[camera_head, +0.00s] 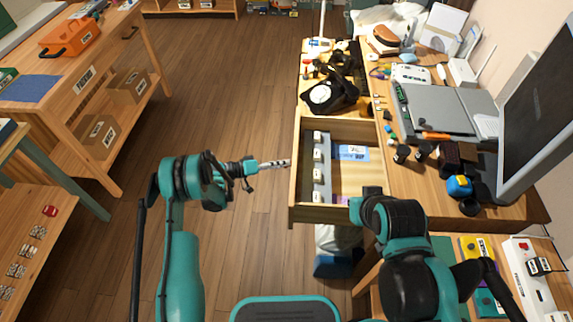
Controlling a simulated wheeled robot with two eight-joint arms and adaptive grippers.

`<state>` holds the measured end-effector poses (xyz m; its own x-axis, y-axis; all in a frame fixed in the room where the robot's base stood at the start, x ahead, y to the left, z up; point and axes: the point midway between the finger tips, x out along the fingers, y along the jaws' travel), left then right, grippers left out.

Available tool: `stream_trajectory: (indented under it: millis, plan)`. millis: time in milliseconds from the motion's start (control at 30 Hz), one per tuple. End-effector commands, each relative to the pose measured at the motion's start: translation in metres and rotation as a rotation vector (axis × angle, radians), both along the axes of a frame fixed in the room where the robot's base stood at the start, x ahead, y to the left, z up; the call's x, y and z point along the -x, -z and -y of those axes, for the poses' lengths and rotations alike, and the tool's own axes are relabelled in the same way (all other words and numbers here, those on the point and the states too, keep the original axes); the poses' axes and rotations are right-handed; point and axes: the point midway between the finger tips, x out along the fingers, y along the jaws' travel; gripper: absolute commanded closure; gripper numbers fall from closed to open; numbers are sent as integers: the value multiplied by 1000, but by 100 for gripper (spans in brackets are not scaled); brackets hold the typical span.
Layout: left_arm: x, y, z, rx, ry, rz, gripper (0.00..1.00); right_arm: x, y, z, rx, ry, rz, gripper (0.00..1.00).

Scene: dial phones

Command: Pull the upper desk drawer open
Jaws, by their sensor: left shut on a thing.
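The upper desk drawer (350,208) stands pulled out to the left from the wooden desk (420,205), its inside open to view. Inside it are a row of pale pieces (318,160) along the front and a blue-and-white card (351,153). My left gripper (282,163) is at the outer side of the drawer front, shut on what appears to be its handle. The handle itself is hidden by the fingers and the front panel. My right arm rises beside the drawer's near right corner, and its fingers do not show.
A wooden workbench (60,95) with an orange toolbox (70,37) stands at left. The floor (225,85) between them is clear.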

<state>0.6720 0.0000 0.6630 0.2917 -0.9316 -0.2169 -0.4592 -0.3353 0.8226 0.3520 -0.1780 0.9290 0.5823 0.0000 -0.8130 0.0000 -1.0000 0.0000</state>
Motion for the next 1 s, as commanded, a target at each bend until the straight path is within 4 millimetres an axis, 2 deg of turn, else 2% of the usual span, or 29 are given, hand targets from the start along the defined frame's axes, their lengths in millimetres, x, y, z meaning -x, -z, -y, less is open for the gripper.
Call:
stream_trajectory:
  millis: [333,367,733,867,1000]
  plan:
    - [-1,1,-1,-3,-2,0,100,0,0,0,0,0,0,100]
    - [-1,1,-1,-3,-2,0,62,0,0,0,0,0,0,100]
    - [1,-1,-5,-1,-2,0,61,0,0,0,0,0,0,100]
    - [5,-4,-21,-1,-4,0,61,0,0,0,0,0,0,100]
    - [14,-11,-50,-2,-5,1,61,0,0,0,0,0,0,100]
